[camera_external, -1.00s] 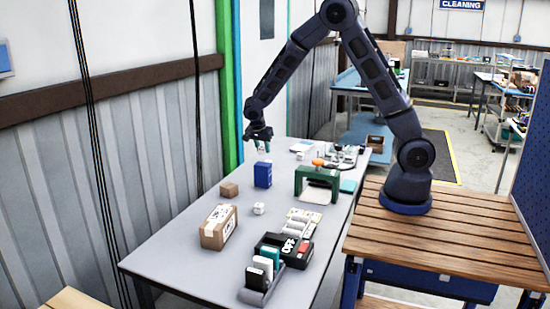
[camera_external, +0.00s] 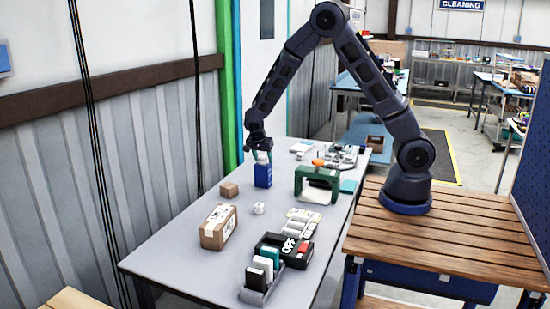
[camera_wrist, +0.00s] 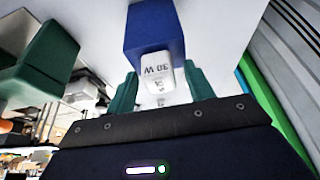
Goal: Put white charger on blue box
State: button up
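The white charger (camera_wrist: 156,68), marked 30 W, is between the two green fingers of my gripper (camera_wrist: 160,83) in the wrist view. My gripper appears shut on it, though the exact finger contact is hard to see. The blue box (camera_wrist: 154,30) is just beyond the charger. In the external view, the charger (camera_external: 262,158) is right at the top of the upright blue box (camera_external: 263,176), with my gripper (camera_external: 262,154) above the box. I cannot tell whether the charger touches the box top.
A small brown carton (camera_external: 229,189) stands left of the box, and a larger carton (camera_external: 218,227) is nearer. A green frame (camera_external: 318,184) stands to the right. A small white cube (camera_external: 258,208) and several small devices are nearer the front of the grey table (camera_external: 175,262).

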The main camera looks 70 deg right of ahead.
jog(key=v, duration=1.2)
jog(key=s+r+n+y, duration=0.2)
jog(key=s+r+n, duration=0.2)
jog(key=s+r, duration=0.5)
jog(key=s+a+r+n+t, duration=0.1)
jog(key=s+r+n, duration=0.3)
jog(key=s, duration=0.5)
jog(key=s+r+n+t+y, duration=0.1)
jog(key=s+n, duration=0.4)
jog(key=s, duration=0.5)
jog(key=s+a+r+n+t+y, duration=0.1)
jog(key=s+r+n, duration=0.4)
jog(key=s, duration=0.5)
jog(key=shift+a+r+t, duration=0.3)
jog(key=shift+r+t, duration=0.5)
jog(key=shift+r, duration=0.1)
